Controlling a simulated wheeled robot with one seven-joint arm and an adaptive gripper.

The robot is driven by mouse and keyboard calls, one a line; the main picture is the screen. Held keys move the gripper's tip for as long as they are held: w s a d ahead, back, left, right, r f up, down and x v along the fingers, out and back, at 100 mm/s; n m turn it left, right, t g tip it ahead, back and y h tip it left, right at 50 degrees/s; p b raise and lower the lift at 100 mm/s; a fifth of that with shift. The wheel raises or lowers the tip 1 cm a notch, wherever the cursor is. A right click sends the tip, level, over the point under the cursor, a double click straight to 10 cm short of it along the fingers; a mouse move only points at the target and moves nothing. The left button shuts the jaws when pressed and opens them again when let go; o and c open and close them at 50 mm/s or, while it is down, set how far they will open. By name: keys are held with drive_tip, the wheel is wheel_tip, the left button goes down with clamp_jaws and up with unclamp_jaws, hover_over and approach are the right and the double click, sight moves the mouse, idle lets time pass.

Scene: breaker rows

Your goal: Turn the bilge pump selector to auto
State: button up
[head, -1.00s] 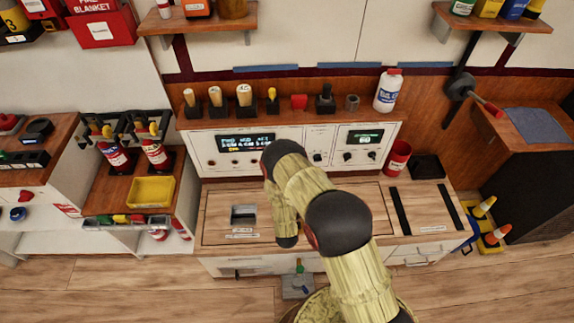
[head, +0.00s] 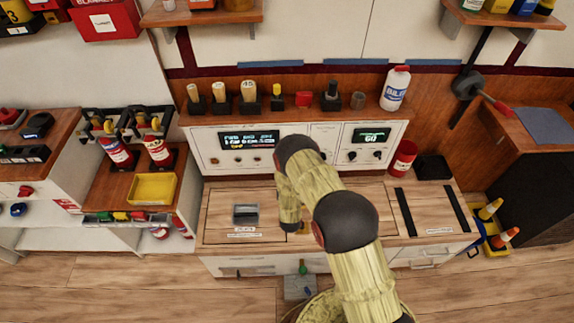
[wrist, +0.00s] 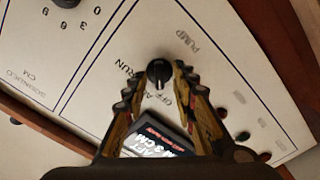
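The pump selector is a small round black knob (wrist: 158,73) on the white panel face in the wrist view. The lettering beside it reads "PUMP", "OFF", a partly hidden "A", and "RUN". I cannot tell for sure which label its pointer faces. My gripper (wrist: 157,78) is open, with one finger on each side of the knob. The knob shows between the fingertips, nearer the right one, and whether they touch it is unclear. In the head view my arm hides the gripper and the knob.
The white control panel (head: 220,165) stands at the back of the wooden counter (head: 222,232), with a lit display (head: 248,140) at left and a smaller one (head: 372,135) at right. A dial (wrist: 66,3) sits left of the selector. A red can (head: 403,158) stands right of the panel.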

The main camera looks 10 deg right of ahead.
drive_tip(key=shift+c, duration=0.2)
clamp_jaws()
idle(0.3)
drive_tip(key=shift+m, duration=0.4)
drive_tip(key=shift+d+m+b, duration=0.1)
drive_tip(key=shift+m+b, duration=1.05)
drive_tip(key=shift+m, duration=2.85)
unclamp_jaws()
